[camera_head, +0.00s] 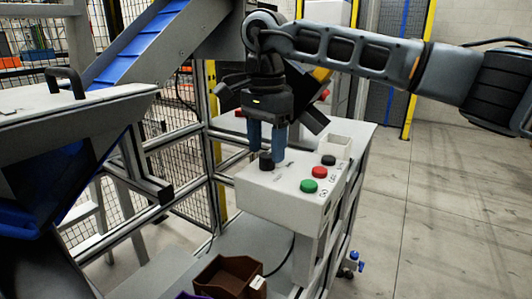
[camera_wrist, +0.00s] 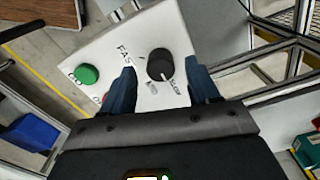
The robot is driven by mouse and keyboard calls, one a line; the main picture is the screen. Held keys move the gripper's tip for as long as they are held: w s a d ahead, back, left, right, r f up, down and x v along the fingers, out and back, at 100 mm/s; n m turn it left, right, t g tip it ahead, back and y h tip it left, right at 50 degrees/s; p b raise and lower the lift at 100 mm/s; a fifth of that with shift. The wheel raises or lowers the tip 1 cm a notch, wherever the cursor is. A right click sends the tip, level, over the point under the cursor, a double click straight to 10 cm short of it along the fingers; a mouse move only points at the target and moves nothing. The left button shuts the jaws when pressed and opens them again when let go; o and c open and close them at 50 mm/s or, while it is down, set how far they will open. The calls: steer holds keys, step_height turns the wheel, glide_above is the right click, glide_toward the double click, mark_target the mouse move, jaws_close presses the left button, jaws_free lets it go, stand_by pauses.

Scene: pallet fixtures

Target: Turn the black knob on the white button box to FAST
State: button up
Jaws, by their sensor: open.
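The white button box (camera_head: 285,192) stands on a light grey table, with a black knob (camera_head: 266,161) on its top at the left. In the wrist view the knob (camera_wrist: 160,63) has a pale pointer line that points toward the lower right, to the SLOW side; the FAST lettering (camera_wrist: 125,57) is to its left. My gripper (camera_head: 267,150) points down over the box with its blue fingers apart. In the wrist view the fingers of my gripper (camera_wrist: 163,88) are on either side of the knob, with a gap to each. I cannot tell whether either finger touches it.
A green button (camera_head: 308,186), a red button (camera_head: 319,172) and a black button (camera_head: 328,160) sit right of the knob. A brown bin (camera_head: 228,276) is below in front. A grey frame is at left.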

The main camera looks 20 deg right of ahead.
steer(key=shift+f, duration=1.1)
steer(key=c, duration=1)
